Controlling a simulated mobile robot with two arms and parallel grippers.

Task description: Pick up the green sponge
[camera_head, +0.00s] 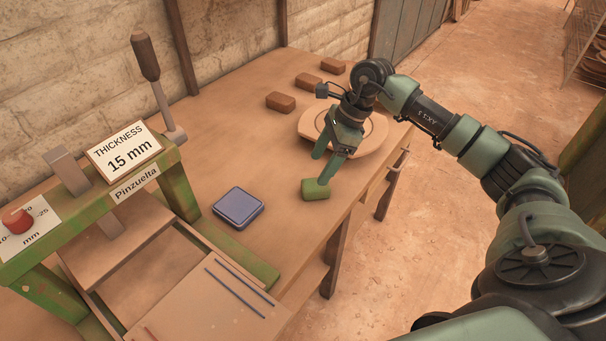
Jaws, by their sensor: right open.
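The green sponge (315,189) lies on the wooden table near its right edge, in front of a round wooden plate. My right gripper (323,168) is above and just behind the sponge, pointing down with its two green fingers spread. Nothing shows between the fingers. I cannot tell whether a fingertip touches the sponge. My left gripper is not in view.
A round wooden plate (371,139) sits behind my right gripper. Several brown blocks (280,102) lie farther back. A blue square pad (238,207) is left of the sponge. A green press (182,192) with a thickness sign stands at the left.

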